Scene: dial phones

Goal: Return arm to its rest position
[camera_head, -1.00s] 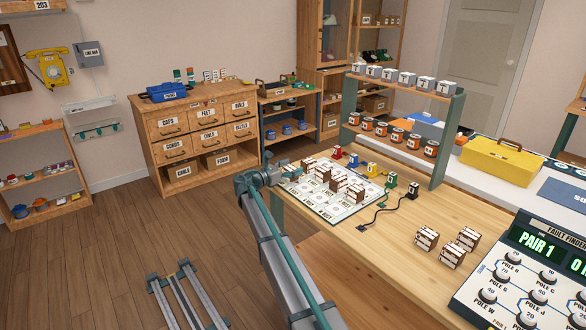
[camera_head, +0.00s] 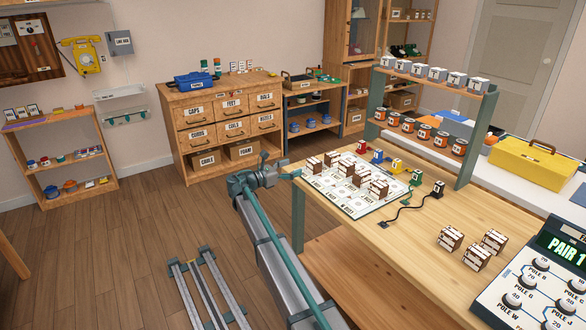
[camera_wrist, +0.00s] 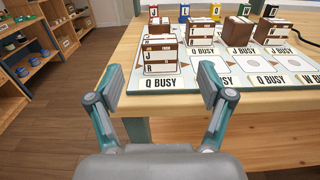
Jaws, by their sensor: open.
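My gripper (camera_head: 289,173) is at the far end of my outstretched arm, by the left edge of the wooden workbench (camera_head: 395,255). In the wrist view its two teal fingers stand wide apart (camera_wrist: 162,88), with nothing between them. The near bench edge and a white card mat (camera_wrist: 261,97) lie just beyond the fingertips. A brown-and-white block (camera_wrist: 162,56) stands on the mat above a "Q BUSY" label, ahead of the gripper and apart from it.
Several more blocks stand on the mat (camera_head: 337,203); more sit at the bench's right (camera_head: 450,238). A shelf rack (camera_head: 430,115) and dial panel (camera_head: 540,280) also stand there. A drawer cabinet (camera_head: 225,125) is behind. The floor (camera_head: 110,250) at left is mostly open.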

